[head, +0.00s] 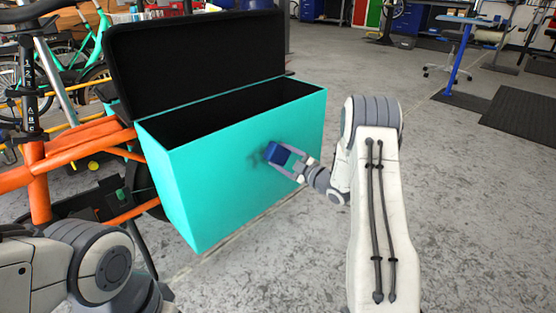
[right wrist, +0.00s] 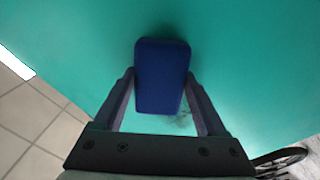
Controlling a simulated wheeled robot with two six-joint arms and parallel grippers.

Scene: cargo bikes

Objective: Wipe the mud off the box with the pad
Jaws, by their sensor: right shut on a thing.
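The box (head: 240,138) is a turquoise cargo box on the orange bike, with its black lid raised. My right gripper (head: 283,160) is shut on a dark blue pad (head: 276,153) at the box's long side wall. In the right wrist view the pad (right wrist: 161,76) sits between the two fingers, against or very close to the turquoise wall (right wrist: 240,60). A faint dark mud smudge (right wrist: 183,122) shows just below the pad there; the pad may hide more of it. My left arm comes in at the lower left of the head view, but its gripper is out of view.
The orange bike frame (head: 88,140) stands at the left of the box. The open black lid (head: 195,58) rises behind the opening. Grey floor (head: 440,200) on the right is clear, with a blue stand (head: 459,60) and dark mats (head: 520,108) further back.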

